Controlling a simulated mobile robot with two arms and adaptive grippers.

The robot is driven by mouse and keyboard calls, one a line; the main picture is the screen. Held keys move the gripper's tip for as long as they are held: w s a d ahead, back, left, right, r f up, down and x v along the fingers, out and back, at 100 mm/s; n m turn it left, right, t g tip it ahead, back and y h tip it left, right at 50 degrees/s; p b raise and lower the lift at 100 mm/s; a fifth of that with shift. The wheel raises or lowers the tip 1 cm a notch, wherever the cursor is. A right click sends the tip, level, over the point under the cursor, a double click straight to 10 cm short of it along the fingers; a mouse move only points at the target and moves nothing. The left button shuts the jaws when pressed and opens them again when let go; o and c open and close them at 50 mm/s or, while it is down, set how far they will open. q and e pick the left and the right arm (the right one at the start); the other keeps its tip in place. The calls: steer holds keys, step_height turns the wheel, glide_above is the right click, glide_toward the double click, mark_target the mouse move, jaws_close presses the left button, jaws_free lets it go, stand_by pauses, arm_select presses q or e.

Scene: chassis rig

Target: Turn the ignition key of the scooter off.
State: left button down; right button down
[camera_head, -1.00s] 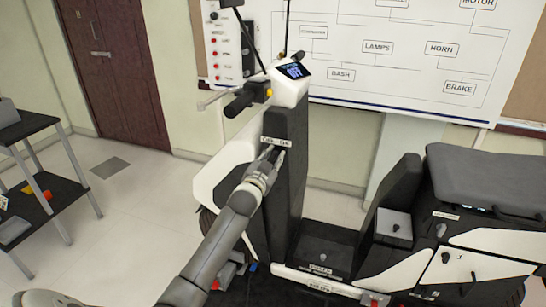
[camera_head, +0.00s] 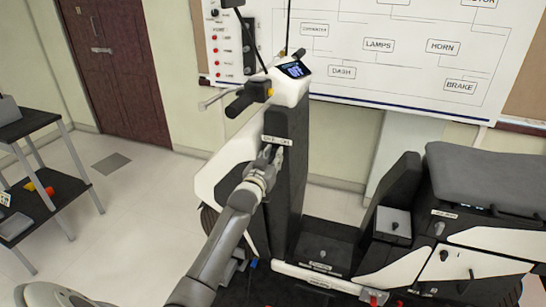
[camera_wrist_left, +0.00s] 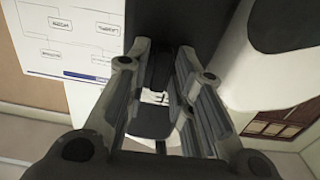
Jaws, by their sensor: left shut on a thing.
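The scooter (camera_head: 287,185) stands in the middle of the head view, with its dark front column upright and its dash screen lit. A white label strip (camera_head: 277,140) sits on the column above my left gripper (camera_head: 270,156). My left gripper is at the column, just below the label, shut on a small dark part that I take to be the ignition key. In the left wrist view a dark piece (camera_wrist_left: 160,72) shows between the two fingers. The fingers hide most of the key, so its angle cannot be read. My right gripper is not in view.
The scooter's handlebar grip (camera_head: 238,103) and mirror stalk stand above my left arm. The seat (camera_head: 490,178) is at the right. A black shelf table (camera_head: 25,128) is at the far left. A wiring board (camera_head: 390,60) hangs behind. Floor between table and scooter is clear.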

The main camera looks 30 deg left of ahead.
arm_select(q)
steer(key=shift+f, duration=0.1)
steer(key=c, duration=1.5)
jaws_free()
steer(key=v, duration=1.2)
